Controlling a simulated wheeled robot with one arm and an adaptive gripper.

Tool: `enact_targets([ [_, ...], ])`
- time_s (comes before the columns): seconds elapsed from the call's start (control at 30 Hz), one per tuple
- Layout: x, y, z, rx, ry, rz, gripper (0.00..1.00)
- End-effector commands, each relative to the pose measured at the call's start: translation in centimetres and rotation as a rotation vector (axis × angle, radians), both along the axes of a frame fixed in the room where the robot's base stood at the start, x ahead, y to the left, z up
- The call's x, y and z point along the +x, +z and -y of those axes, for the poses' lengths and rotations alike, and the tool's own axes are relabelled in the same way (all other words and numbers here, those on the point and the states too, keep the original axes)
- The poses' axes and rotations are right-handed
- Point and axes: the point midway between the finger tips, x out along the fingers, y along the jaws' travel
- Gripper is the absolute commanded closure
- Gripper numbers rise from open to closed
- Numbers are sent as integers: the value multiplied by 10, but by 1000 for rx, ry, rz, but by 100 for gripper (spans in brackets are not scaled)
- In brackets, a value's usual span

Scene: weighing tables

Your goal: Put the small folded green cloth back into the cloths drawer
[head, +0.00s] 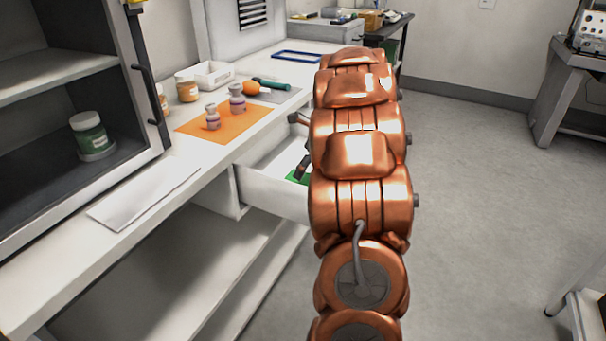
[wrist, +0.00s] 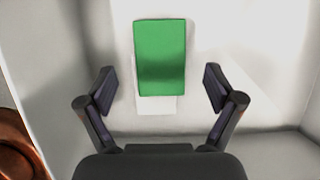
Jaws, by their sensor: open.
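The small folded green cloth (wrist: 160,50) lies flat inside the open white drawer (head: 273,194), on top of a white piece (wrist: 155,105) that looks like another cloth. A bit of green (head: 298,177) also shows in the drawer in the head view, mostly hidden by my arm. My gripper (wrist: 158,90) is open and empty over the drawer, one finger on each side of the cloth's near end. The fingers appear apart from the cloth. Their exact height above it is hard to tell.
The bench holds an orange mat (head: 222,122) with two small jars, a white tray (head: 210,74), a green-handled tool (head: 271,84) and a white sheet (head: 143,195). An open cabinet with a green-labelled jar (head: 91,136) stands left.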

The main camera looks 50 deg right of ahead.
Motion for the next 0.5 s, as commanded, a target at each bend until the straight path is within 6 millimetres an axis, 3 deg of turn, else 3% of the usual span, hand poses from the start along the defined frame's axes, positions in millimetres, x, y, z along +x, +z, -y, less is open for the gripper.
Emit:
enact_targets([
  [0.3, -22, 58, 8, -4, -2, 3, 8],
  [0.5, -30, 76, 9, -1, 0, 0, 8],
])
